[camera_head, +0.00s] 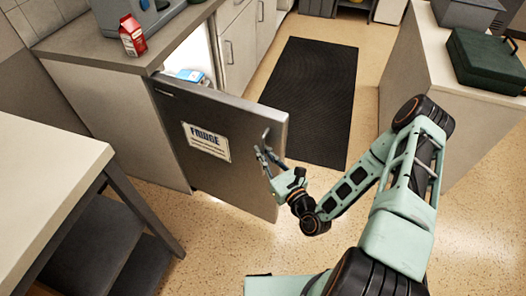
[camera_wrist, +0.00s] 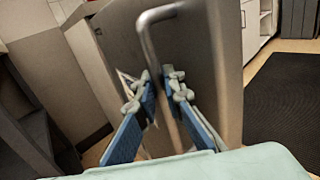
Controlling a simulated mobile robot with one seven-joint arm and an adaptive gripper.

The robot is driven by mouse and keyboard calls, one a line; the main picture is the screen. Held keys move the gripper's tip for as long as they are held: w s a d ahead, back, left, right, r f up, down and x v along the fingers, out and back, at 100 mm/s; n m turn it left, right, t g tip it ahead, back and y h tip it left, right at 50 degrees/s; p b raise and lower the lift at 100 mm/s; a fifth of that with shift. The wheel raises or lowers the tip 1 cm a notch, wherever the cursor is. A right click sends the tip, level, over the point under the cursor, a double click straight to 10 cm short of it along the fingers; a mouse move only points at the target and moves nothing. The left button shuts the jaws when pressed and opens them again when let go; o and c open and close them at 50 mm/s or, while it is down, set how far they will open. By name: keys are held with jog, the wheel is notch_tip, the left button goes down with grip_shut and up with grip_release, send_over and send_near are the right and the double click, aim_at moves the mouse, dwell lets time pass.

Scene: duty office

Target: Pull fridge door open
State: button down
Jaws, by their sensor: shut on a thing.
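The fridge door (camera_head: 185,118) is grey with a white "FRIDGE" label (camera_head: 206,142). It stands partly open, swung out from the counter, and the lit inside shows behind its top edge. A blue and white item (camera_head: 188,75) shows inside. The door's bar handle (camera_head: 265,138) is near its free edge. My gripper (camera_head: 267,160) is at the handle. In the wrist view the handle (camera_wrist: 150,38) runs down between the two blue-padded fingers, and my gripper (camera_wrist: 163,90) is shut on it. The handle's lower end is hidden.
A red and white carton (camera_head: 132,36) stands on the counter above the fridge. A white-topped table (camera_head: 45,165) is at the left. A dark mat (camera_head: 312,95) lies on the floor behind the door. A green case (camera_head: 488,60) sits on the right counter.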

jog(key=shift+s+f, duration=0.1)
dwell(0.3)
jog(key=c, duration=2)
grip_release()
jog(key=shift+a, duration=0.1)
jog(key=shift+c, duration=0.2)
jog(key=v, duration=1.2)
